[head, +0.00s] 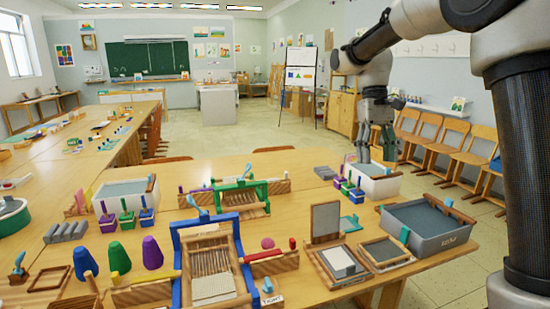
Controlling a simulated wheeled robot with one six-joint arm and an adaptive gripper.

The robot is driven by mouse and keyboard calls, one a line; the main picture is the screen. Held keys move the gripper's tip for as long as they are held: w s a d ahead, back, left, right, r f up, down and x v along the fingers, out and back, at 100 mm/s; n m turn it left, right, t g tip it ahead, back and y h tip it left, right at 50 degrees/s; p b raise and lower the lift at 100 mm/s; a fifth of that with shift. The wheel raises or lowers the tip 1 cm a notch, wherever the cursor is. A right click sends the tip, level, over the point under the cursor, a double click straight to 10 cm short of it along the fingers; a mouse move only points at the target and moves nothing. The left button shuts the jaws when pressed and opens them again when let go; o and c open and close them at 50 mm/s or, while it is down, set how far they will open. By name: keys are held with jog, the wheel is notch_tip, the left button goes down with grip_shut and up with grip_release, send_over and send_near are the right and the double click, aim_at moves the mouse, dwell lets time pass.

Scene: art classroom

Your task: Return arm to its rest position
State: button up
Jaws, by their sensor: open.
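My gripper (375,148) hangs from my arm at the right of the head view, pointing down. It is open, with its fingers above or beside the white tub (380,186) at the far right of the near table. I cannot tell whether the fingertips touch the tub or what is in it. Nothing shows clearly between the fingers.
The near table (300,220) carries a blue-framed loom (182,250), a green loom (217,187), a grey basin (428,222), wooden frames (326,222) and colored cones (152,253). Wooden chairs (452,141) line the right wall. Open floor (255,140) lies beyond.

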jog(key=s+d+r+m+t, duration=0.1)
jog(key=s+d+r+t, duration=0.15)
jog(key=s, duration=0.45)
jog(key=s+d+r+t, duration=0.1)
jog(key=s+d+t, duration=0.1)
jog(key=s+d, duration=0.35)
jog(key=s+d+f+m+t, duration=0.1)
jog(key=s+f, duration=0.4)
jog(key=s, duration=0.7)
jog(key=shift+s+d+t+y, duration=0.35)
jog(key=shift+d+t, duration=0.25)
jog(key=shift+t, duration=0.65)
